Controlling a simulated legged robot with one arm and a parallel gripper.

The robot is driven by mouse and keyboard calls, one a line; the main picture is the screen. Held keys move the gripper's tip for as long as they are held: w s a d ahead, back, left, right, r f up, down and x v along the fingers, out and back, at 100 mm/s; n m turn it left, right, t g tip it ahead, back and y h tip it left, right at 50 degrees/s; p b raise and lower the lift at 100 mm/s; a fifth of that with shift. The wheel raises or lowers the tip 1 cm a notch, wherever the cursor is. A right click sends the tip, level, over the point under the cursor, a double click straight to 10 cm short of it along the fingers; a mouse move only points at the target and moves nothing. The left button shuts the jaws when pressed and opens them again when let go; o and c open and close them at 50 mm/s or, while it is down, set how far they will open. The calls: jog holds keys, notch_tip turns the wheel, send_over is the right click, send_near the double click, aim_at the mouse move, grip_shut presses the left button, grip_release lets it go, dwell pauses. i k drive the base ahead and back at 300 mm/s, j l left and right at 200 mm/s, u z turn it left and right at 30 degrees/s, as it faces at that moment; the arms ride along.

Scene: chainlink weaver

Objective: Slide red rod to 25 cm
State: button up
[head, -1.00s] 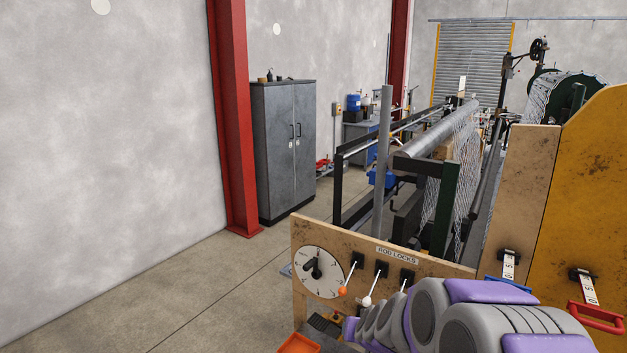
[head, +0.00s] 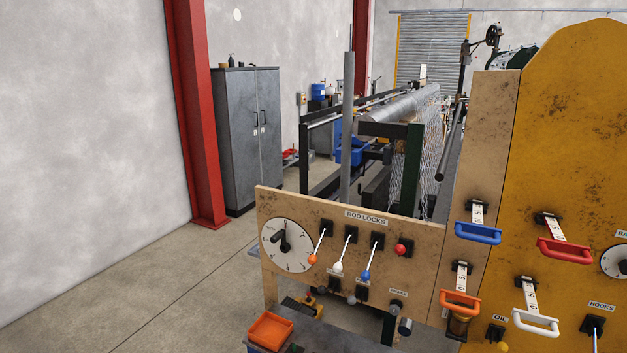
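The red rod's handle (head: 566,250) is a red U-shaped grip on the yellow panel at the right. A white graduated strip (head: 552,229) shows between it and its black mount; the exact reading is too small to tell. Under the ROD LOCKS label, the red-knobbed lock lever (head: 401,249) points more toward me than the orange (head: 313,259), white (head: 338,267) and blue (head: 366,275) ones, which hang down. My gripper is not in view.
A blue handle (head: 478,233), an orange handle (head: 460,303) and a white handle (head: 535,322) are near the red one. A dial (head: 286,245) is on the left of the wooden panel. An orange tray (head: 270,329) stands below. Open floor lies left.

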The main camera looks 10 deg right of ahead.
aim_at(558, 242)
jog(key=z, duration=1.5)
